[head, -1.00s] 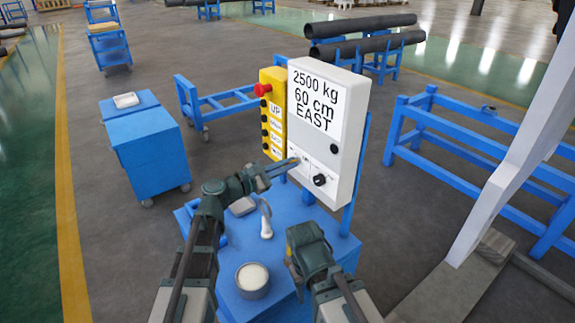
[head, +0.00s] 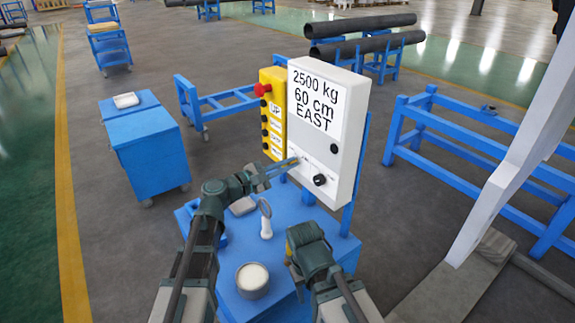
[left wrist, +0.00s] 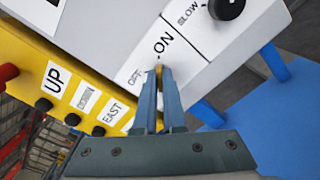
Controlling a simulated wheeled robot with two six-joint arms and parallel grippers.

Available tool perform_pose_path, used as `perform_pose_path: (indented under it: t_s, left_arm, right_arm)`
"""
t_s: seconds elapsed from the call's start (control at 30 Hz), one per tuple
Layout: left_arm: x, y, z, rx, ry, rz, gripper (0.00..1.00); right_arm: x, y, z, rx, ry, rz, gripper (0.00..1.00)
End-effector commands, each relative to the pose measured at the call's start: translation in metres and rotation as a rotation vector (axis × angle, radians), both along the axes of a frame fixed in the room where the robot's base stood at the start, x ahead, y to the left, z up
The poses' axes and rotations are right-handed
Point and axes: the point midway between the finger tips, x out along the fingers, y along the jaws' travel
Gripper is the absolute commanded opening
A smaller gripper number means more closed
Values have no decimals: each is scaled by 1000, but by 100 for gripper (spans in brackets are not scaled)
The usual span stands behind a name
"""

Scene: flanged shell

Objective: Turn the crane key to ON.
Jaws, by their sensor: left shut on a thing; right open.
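The white control box (head: 345,180) stands upright on the blue cart, with a sign reading 2500 kg, 60 cm, EAST. My left gripper (head: 297,160) reaches its lower left front. In the left wrist view, the left gripper (left wrist: 160,75) is shut on the crane key (left wrist: 159,69), of which only a small brassy sliver shows between the fingertips. The ON label (left wrist: 163,43) is above the fingertips and the OFF label (left wrist: 134,76) is to their left. Which way the key points is hard to tell. My right gripper (head: 290,255) is low over the cart, open and apart from the box.
A yellow button pendant (head: 272,115) with a red knob adjoins the box's left side. A black dial (head: 320,180) is right of the key. The blue cart top (head: 285,240) carries a round tin (head: 252,280) and a white-handled ring tool (head: 266,228).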

Motion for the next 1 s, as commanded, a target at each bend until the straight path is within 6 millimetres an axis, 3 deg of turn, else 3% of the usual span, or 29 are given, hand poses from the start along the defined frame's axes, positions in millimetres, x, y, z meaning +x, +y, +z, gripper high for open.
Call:
perform_pose_path:
  t_s: [0.07,0.1,0.23,0.63,1.0]
  left_arm:
    - [-1,0,-1,2,0,-1,0]
    - [-1,0,-1,2,1,-1,15]
    - [0,0,0,1,0,-1,38]
    - [-6,7,0,0,1,1,38]
    - [-51,68,0,0,1,4,38]
  right_arm:
    - [0,0,0,0,0,0,50]
    - [0,0,0,0,0,0,50]
    - [0,0,0,0,0,0,50]
    - [0,0,0,0,0,0,50]
    - [0,0,0,0,0,0,50]
